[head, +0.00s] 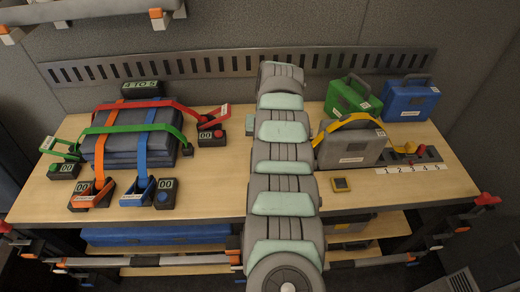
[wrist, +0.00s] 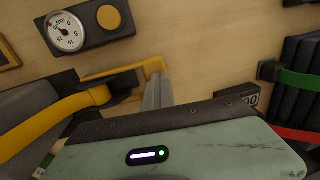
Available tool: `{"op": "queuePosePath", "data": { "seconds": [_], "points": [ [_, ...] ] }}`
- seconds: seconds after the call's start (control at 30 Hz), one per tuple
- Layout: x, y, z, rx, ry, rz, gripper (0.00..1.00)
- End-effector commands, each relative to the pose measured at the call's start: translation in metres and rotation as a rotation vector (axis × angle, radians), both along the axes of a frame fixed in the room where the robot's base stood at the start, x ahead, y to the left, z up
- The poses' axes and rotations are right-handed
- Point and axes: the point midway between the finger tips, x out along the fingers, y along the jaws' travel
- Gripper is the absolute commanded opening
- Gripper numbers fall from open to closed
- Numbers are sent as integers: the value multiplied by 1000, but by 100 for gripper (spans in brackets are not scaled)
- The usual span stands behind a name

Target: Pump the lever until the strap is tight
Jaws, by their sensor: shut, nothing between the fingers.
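A yellow strap (head: 345,123) runs over a grey case (head: 352,148) right of my arm. In the wrist view the yellow strap (wrist: 60,118) enters a dark buckle (wrist: 123,86) with a yellow lever frame (wrist: 153,66). My gripper (wrist: 157,93) is shut and empty, its fingers close beside the lever frame; I cannot tell if they touch. A dark box with a white dial gauge (wrist: 66,31) and an orange button (wrist: 109,18) lies near the buckle. The dial needle is too small to read surely. My arm hides the gripper and buckle in the head view.
At left, a blue stack (head: 128,143) carries red, green, orange and blue straps with counter boxes. A green case (head: 347,95) and a blue case (head: 409,99) stand at back right.

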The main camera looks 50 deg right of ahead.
Motion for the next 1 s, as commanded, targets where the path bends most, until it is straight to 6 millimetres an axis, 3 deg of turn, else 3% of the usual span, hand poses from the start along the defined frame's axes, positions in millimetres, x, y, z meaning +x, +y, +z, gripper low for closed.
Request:
{"op": "queuePosePath", "data": {
  "seconds": [0.17, 0.33, 0.73, 1.0],
  "points": [
    [0, 1, -5, 1, 2, 1, 0],
    [1, 0, 6, -1, -1, 2, 0],
    [-3, -4, 96, -4, -3, 2, 0],
    [-4, -3, 134, 0, 1, 2, 0]
  ]
}}
